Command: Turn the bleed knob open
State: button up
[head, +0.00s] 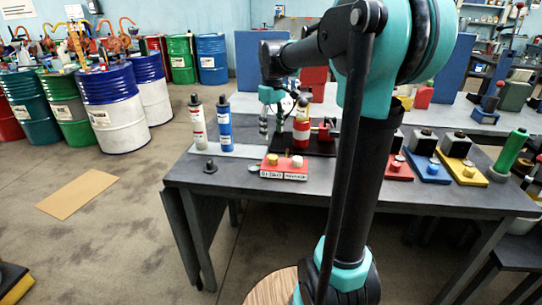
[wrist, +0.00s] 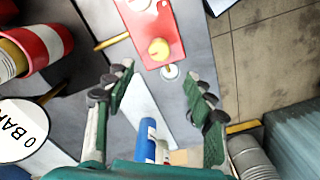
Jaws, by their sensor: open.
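A red block (head: 284,167) with a white lettered label sits near the front edge of the dark table. In the wrist view a yellow knob (wrist: 158,49) stands on the red block (wrist: 146,22), with a small pale round piece just beyond the block's edge. My gripper (head: 271,122) hangs above the table behind the block, fingers down. In the wrist view my gripper (wrist: 157,85) is open and empty, with the knob ahead of its fingertips, apart from them.
A blue bottle (head: 224,126) and a pale bottle (head: 198,123) stand to the left. A dial reading "0 BAR" (wrist: 22,130) is at left in the wrist view. Coloured blocks (head: 428,169) line the table's right.

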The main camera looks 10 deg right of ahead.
aim_at(273, 156)
notch_tip(273, 156, down, 11)
jog(key=shift+r, duration=0.2)
jog(key=shift+c, duration=0.2)
jog(key=c, duration=1.1)
